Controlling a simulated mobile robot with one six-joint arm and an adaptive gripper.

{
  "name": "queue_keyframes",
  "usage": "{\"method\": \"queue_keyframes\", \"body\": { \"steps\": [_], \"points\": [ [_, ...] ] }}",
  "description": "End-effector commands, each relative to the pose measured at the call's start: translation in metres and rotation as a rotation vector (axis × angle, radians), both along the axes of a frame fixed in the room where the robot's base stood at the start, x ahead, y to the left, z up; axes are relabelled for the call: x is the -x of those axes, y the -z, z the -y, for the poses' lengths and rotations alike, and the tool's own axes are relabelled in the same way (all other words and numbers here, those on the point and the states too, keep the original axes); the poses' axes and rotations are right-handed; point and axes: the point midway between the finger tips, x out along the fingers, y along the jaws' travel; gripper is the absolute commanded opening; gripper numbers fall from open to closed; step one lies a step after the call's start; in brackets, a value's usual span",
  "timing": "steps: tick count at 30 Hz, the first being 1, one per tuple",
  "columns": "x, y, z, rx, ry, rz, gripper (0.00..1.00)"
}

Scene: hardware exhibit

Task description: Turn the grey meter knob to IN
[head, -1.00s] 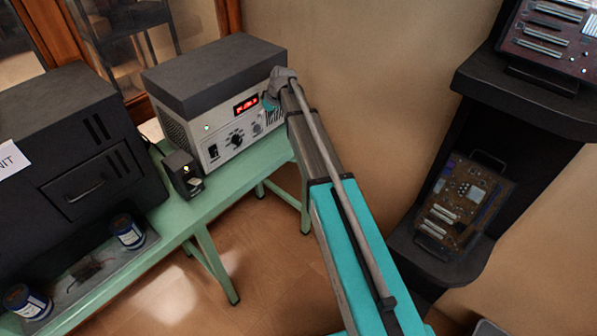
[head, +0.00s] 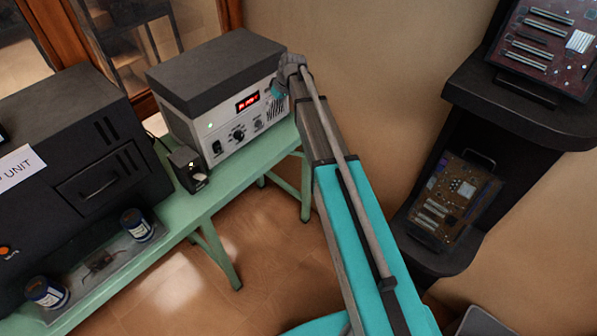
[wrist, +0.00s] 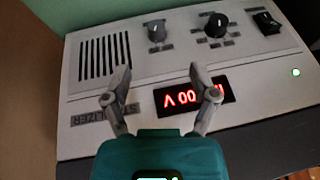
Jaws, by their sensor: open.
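The grey meter knob (wrist: 155,32) is on the front of the grey instrument (wrist: 145,68), between a vent grille and a black knob (wrist: 216,27). Its pointer mark shows, but I cannot read its labels. The knob also shows small in the head view (head: 258,125). My gripper (wrist: 158,74) is open and empty in the wrist view. Its two fingers are spread over the panel, short of the grey knob and apart from it. In the head view my gripper (head: 279,90) is at the instrument's right end, partly hidden by my arm.
A lit red display (head: 247,103), a rocker switch (wrist: 266,21) and a green lamp (wrist: 296,72) share the panel. A small black box (head: 187,170) stands in front of the instrument on the green bench (head: 222,185). A black shelf (head: 520,105) stands at right.

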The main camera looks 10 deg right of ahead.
Motion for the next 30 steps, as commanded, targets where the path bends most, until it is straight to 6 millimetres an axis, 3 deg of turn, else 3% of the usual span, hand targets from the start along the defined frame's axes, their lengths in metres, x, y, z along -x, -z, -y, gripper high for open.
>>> {"method": "queue_keyframes", "body": {
  "steps": [30],
  "points": [
    [0.139,0.044,0.009,0.1,0.198,-0.153,0.76]
  ]
}}
